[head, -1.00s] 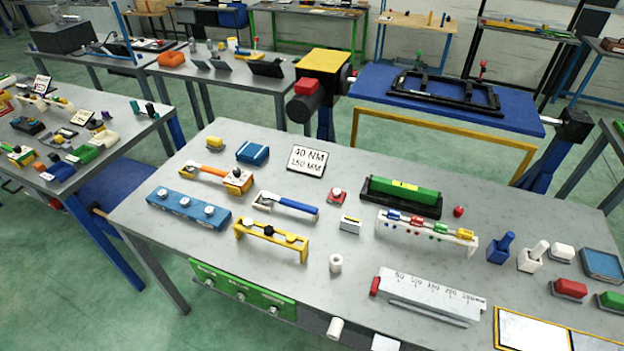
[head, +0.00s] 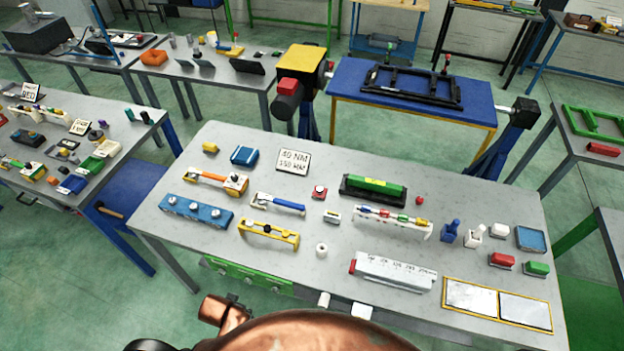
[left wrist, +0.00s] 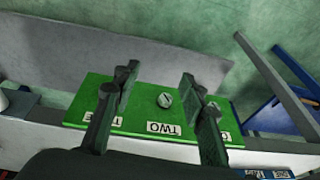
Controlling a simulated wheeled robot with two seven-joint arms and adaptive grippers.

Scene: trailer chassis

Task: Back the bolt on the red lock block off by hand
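A small red block (head: 319,192) with a pale round top sits mid-table in the head view, between the blue-handled tool and the long green block. It looks like the lock block, but its bolt is too small to make out. My left gripper (left wrist: 158,82) is open and empty in the left wrist view. Its two fingers are spread in front of a green panel (left wrist: 142,122), with a round slotted knob (left wrist: 165,100) above a "TWO" label showing between them. My right gripper is in neither current view.
The green panel (head: 245,279) hangs at the grey table's (head: 345,240) front edge. A yellow rack (head: 268,233), a white cylinder (head: 321,250) and a marked grey bar (head: 395,272) stand near that edge. My copper-coloured arm fills the bottom middle.

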